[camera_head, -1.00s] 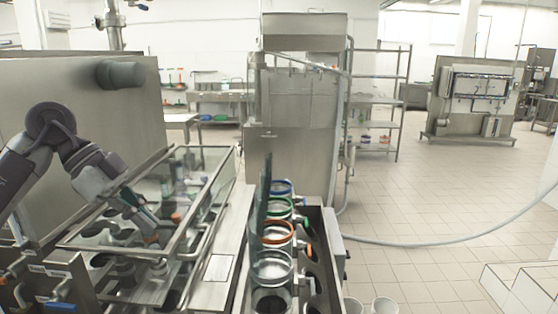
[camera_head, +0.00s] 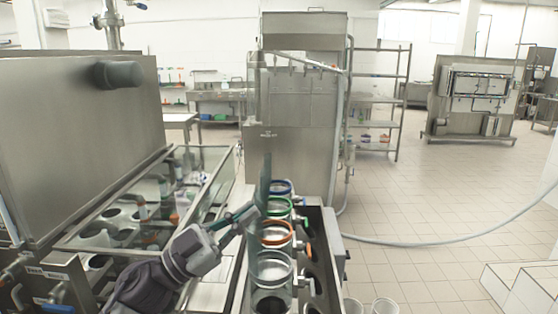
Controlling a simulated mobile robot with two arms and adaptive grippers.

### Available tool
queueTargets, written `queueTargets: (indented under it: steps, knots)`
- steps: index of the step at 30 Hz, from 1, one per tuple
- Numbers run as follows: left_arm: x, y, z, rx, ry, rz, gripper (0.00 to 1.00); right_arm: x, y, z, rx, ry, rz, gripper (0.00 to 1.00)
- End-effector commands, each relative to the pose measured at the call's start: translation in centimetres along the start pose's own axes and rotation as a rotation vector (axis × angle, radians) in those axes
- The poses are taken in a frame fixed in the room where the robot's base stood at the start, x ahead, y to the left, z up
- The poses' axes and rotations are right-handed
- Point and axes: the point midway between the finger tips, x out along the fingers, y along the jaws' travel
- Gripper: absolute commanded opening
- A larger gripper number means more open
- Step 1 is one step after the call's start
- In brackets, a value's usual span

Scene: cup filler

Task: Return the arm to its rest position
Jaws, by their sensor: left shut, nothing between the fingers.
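My left arm comes in from the bottom left, and its gripper (camera_head: 250,214) is shut and empty. It is beside the row of cup holders, near a thin upright greenish panel (camera_head: 265,185). I cannot tell whether the fingertips touch the panel. The holders have coloured rings: blue (camera_head: 281,187), green (camera_head: 279,206) and orange (camera_head: 276,231), with a clear one (camera_head: 271,266) nearest. My right gripper is not in view.
A glass-sided machine (camera_head: 222,180) with bottles and round openings stands at left, beside a large steel cabinet (camera_head: 80,130). White cups (camera_head: 383,306) stand at bottom right of the holders. A hose (camera_head: 430,243) crosses the tiled floor, which is mostly clear.

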Motion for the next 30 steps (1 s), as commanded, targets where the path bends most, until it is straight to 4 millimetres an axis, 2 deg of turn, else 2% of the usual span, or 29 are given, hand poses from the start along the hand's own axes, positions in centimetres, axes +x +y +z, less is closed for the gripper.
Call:
queueTargets:
  steps: [1,5,8,11,12,14,15,18,21,24,30]
  knots:
    - [-1.2,-0.4,1.0,-0.025,-0.008,-0.138,0.0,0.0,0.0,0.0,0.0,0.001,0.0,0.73]
    - [-5.9,-2.0,4.6,-0.068,-0.136,-0.485,0.0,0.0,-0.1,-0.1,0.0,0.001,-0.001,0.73]
    - [-11.3,-1.6,8.4,-0.117,-0.329,-0.707,0.0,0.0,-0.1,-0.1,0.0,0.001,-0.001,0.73]
    - [-17.5,0.6,12.1,-0.183,-0.581,-0.868,0.0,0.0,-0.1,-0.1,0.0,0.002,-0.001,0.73]
    - [-19.9,2.0,13.4,-0.211,-0.687,-0.908,0.0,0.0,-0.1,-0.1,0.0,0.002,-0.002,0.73]
    - [-23.4,4.5,14.9,-0.257,-0.847,-0.947,0.0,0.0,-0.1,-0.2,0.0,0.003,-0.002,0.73]
    - [-25.7,6.3,15.7,-0.289,-0.954,-0.961,0.0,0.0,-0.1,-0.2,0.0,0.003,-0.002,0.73]
    - [-30.4,11.1,16.8,-0.368,-1.19,-0.952,0.0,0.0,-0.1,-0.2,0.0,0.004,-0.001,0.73]
    - [-33.8,15.1,16.8,-0.434,-1.367,-0.914,0.0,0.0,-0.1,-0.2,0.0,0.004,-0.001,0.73]
    - [-36.2,18.5,16.4,-0.494,-1.506,-0.861,0.0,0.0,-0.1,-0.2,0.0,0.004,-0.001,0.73]
    - [-39.8,24.2,14.7,-0.599,-1.716,-0.741,0.0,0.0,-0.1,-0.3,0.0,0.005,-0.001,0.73]
